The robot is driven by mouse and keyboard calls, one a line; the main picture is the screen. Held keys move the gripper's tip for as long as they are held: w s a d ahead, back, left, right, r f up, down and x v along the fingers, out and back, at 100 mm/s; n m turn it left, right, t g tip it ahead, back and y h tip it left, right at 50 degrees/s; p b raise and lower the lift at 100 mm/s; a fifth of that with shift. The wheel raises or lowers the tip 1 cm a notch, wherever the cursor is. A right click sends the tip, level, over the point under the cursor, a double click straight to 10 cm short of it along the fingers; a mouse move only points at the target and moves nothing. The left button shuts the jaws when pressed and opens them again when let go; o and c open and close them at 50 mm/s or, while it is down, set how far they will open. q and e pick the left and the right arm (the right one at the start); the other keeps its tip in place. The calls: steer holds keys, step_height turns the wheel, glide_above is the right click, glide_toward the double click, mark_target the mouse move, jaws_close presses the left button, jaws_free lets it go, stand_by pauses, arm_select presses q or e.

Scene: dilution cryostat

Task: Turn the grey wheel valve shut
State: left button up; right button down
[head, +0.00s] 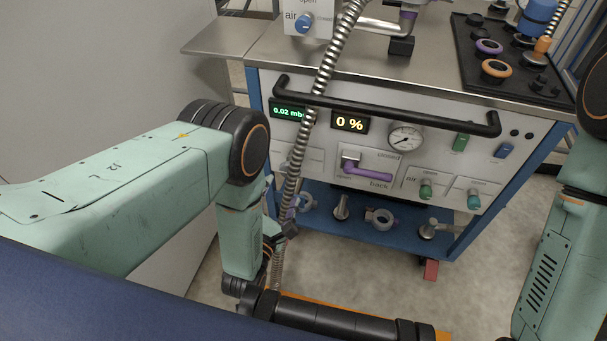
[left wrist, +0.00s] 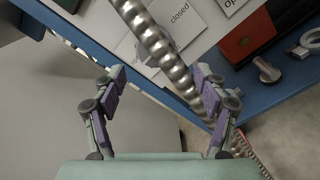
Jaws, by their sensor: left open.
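The left part of the front panel (head: 300,162), where white label plates show, is partly covered by a ribbed metal hose (head: 322,85) and my left arm. My left gripper (head: 291,217) is low in front of the panel, small and partly hidden by the arm and hose. In the left wrist view its two fingers (left wrist: 160,80) are spread and empty. My right gripper is out of view.
The panel has a black handrail (head: 390,103), a gauge (head: 405,138), a purple lever (head: 367,172) and green knobs (head: 426,190). The lower blue shelf (head: 360,238) holds metal fittings. The displays read "0.02 mb", cut off by the hose, and "0 %". Open floor lies in front.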

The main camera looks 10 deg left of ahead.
mark_target(288, 174)
arm_select(q)
steer(key=shift+w+d+r, duration=0.1)
steer(key=shift+w+r, duration=0.15)
steer(key=shift+r, duration=0.05)
steer(key=shift+w+r, duration=0.1)
steer(key=shift+w, duration=0.15)
steer(key=w+b, duration=0.2)
steer(key=w, duration=0.3)
steer(key=shift+f+b, duration=0.2)
steer(key=shift+b, duration=0.1)
steer(key=shift+w+r, duration=0.1)
steer(key=shift+w, duration=0.85)
steer(key=c, duration=1.2)
